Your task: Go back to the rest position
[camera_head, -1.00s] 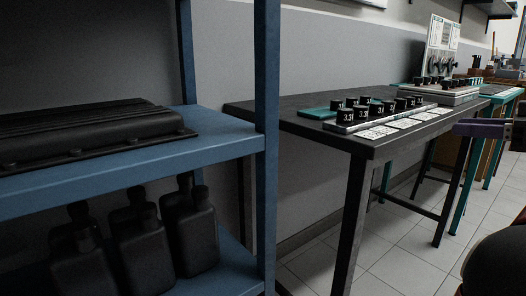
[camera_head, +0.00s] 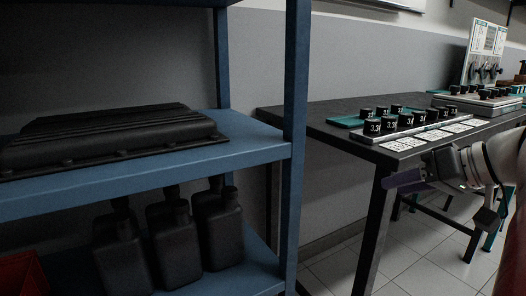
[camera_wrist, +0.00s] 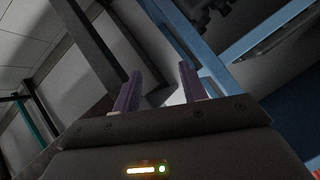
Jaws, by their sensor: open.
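My gripper (camera_wrist: 158,88) shows in the wrist view with its two purple fingers apart and nothing between them. In the head view my gripper (camera_head: 388,187) is at the right, in front of the near edge of the dark workbench and beside its front leg. The rest of my arm reaches in from the right edge of the picture. Whether the gripper touches the bench cannot be told, but no contact shows.
A blue shelf rack (camera_head: 297,120) stands at the left, holding a black ribbed cover (camera_head: 110,138) and several black bottles (camera_head: 218,225) below. The dark bench (camera_head: 345,140) carries a rack of numbered black pieces (camera_head: 405,130). Tiled floor (camera_head: 415,265) is open below.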

